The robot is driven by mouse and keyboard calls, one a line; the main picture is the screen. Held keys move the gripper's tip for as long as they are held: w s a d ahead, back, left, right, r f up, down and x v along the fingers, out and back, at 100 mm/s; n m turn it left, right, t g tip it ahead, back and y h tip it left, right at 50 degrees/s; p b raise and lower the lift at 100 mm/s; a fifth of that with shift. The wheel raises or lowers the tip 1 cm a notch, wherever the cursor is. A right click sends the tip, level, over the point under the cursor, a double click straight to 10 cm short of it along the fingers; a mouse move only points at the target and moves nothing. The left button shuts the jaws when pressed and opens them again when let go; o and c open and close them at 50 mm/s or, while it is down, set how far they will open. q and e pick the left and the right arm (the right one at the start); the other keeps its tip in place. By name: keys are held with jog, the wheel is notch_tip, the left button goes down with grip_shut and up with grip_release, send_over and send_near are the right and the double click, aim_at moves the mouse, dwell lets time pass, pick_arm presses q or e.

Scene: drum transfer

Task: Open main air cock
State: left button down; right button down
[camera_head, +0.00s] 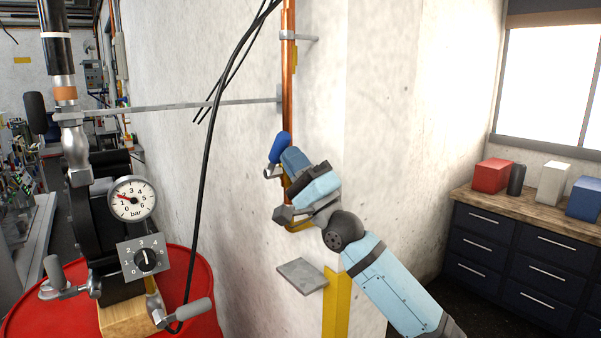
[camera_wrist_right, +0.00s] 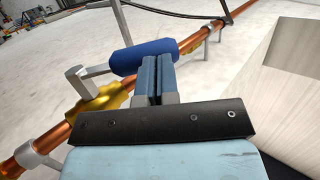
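The main air cock shows in the right wrist view as a yellow body (camera_wrist_right: 98,104) on a copper pipe (camera_wrist_right: 190,45), with a metal lever ending in a blue handle (camera_wrist_right: 143,56). In the head view the blue handle (camera_head: 280,147) stands tilted beside the pipe (camera_head: 289,80); the cock's body is mostly hidden by my arm. My right gripper (camera_head: 284,161) is at the handle. In the wrist view its blue fingers (camera_wrist_right: 158,72) are together with only a thin line between them, their tips at the handle's near side, apparently touching. My left gripper is out of view.
A red drum (camera_head: 200,270) with a pump, a pressure gauge (camera_head: 132,199) and a dial stands at the left. A black hose (camera_head: 207,150) hangs before the wall. Drawers (camera_head: 490,250) stand right.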

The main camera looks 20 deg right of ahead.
aim_at(284, 144)
jog(key=x, duration=0.2)
jog(key=b+x, duration=0.1)
jog(key=shift+w+d+r, duration=0.1)
jog(key=shift+w, duration=0.45)
jog(key=shift+w+r+b, duration=0.45)
jog(key=shift+w+r, duration=0.05)
jog(key=shift+w, duration=0.2)
jog(key=shift+s+a, duration=0.1)
jog(key=shift+a, duration=0.15)
